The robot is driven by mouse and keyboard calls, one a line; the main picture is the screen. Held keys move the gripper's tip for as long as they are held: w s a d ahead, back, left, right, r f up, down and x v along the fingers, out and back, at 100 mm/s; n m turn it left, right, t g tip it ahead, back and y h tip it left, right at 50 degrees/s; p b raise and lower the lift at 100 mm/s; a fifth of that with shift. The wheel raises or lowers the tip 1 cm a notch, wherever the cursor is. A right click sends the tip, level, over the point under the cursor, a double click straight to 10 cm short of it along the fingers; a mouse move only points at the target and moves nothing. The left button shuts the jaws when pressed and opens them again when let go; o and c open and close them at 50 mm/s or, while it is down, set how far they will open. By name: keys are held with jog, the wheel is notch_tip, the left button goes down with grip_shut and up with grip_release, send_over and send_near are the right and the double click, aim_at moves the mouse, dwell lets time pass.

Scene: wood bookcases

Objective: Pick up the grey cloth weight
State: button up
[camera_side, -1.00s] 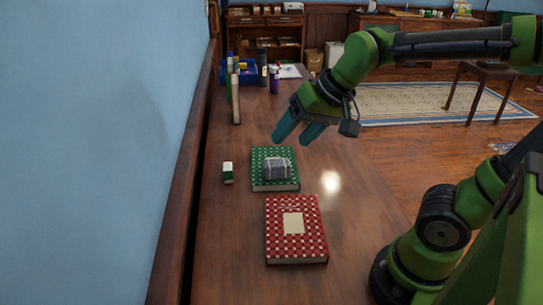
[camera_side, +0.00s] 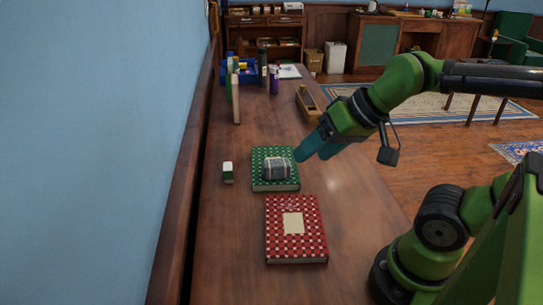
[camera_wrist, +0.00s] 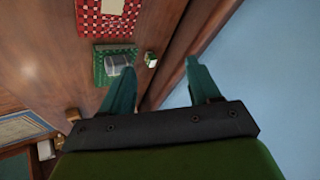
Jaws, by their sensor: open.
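The grey cloth weight (camera_side: 277,168) is a small grey bundle with paler bands. It lies on top of a green patterned book (camera_side: 262,183) on the wooden table. My gripper (camera_side: 311,150) has teal fingers and is just right of the weight in the side view, apart from it as far as I can tell. In the wrist view the weight (camera_wrist: 117,64) shows beyond the left fingertip, outside the gap between the fingers. My gripper (camera_wrist: 160,68) is open with nothing between its fingers.
A red patterned book (camera_side: 295,245) lies nearer the side camera. A small green and white block (camera_side: 228,172) stands left of the green book. Upright books (camera_side: 236,100), bottles (camera_side: 274,80), a blue tray (camera_side: 246,72) and a wooden box (camera_side: 308,103) stand farther back. A wall borders the left.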

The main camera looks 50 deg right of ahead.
jog(key=o, duration=0.4)
